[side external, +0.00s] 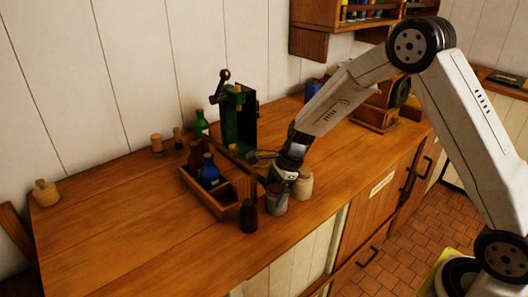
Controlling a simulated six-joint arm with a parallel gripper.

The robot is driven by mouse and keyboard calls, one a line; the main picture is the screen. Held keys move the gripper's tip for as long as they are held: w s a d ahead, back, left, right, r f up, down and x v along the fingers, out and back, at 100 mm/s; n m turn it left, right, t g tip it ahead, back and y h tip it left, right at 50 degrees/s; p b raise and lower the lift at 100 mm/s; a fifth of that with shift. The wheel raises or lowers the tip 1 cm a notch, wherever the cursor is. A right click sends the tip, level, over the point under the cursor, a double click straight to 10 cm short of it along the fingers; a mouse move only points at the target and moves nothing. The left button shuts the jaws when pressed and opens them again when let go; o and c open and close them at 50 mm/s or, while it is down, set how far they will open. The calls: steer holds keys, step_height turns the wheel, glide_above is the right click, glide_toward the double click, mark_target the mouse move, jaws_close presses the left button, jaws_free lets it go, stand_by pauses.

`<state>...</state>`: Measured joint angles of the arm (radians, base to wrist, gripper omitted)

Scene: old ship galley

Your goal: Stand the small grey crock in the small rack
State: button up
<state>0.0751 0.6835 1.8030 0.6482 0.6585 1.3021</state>
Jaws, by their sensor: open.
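The small grey crock (277,201) stands on the wooden counter near its front edge, just right of the small rack. The small rack (222,208) is a low wooden box with compartments. It holds a blue bottle (209,173) and a brown bottle (195,157); its front right part looks empty. My gripper (266,168) is open, low over the rack's right end and just above and behind the grey crock. The arm's end covers part of the crock's top, and I cannot tell whether they touch.
A cream crock (303,184) stands close right of the grey one. A dark brown jar (248,216) stands to its left. A green iron device (236,118) and a green bottle (201,123) stand behind the rack. The counter's left side (120,225) is largely clear.

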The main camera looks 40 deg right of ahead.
jaws_close()
steer(key=shift+r, duration=0.15)
steer(key=shift+w+r, duration=0.1)
steer(key=shift+r, duration=0.65)
steer(key=s+r, duration=1.1)
steer(key=s, duration=0.3)
steer(key=shift+d+r, duration=0.15)
steer(key=shift+d, duration=0.2)
